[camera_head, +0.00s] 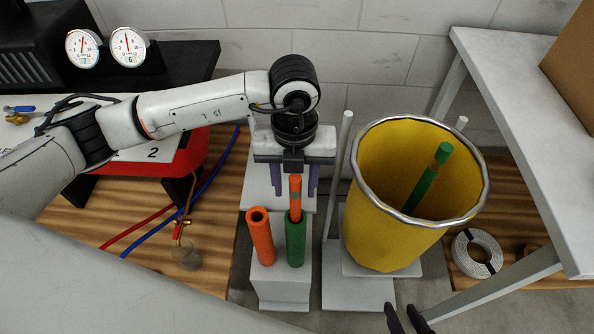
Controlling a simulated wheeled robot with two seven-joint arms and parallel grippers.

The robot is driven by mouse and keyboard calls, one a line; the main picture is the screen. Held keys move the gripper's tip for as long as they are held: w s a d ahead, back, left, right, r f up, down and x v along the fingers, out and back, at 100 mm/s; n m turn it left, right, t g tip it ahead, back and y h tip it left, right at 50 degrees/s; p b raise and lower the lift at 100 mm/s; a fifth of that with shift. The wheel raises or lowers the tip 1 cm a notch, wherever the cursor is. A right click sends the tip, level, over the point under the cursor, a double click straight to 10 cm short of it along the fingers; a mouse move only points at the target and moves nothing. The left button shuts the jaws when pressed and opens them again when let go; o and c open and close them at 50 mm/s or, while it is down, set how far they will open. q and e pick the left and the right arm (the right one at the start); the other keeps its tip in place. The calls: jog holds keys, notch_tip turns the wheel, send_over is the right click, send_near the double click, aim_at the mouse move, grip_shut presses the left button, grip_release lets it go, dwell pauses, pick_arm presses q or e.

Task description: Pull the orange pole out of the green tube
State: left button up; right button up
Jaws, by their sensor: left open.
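The orange pole (295,186) stands upright in the green tube (296,243), with its upper part showing above the tube's rim. The green tube stands on a light grey block beside an empty-looking orange tube (261,238). My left gripper (295,190) is above the tube, pointing down and open. Its two purple fingers are on either side of the pole's upper end, apart from it as far as I can see. Dark fingertips, likely of my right gripper (408,318), show at the bottom edge; the rest of it is out of view.
A yellow bin (388,236) with a metal rim stands right of the tubes and holds a green pole (432,180). A grey table (535,130) is at the right. A red tray (178,163), hoses and gauges (129,47) are at the left. A brick wall stands behind.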

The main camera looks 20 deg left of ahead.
aim_at(295, 203)
pick_arm(q)
notch_tip(295, 203, down, 6)
jog(key=shift+r, duration=0.15)
jog(key=shift+f, duration=0.65)
pick_arm(e)
jog(key=shift+s+f, duration=0.15)
jog(key=shift+f, duration=0.05)
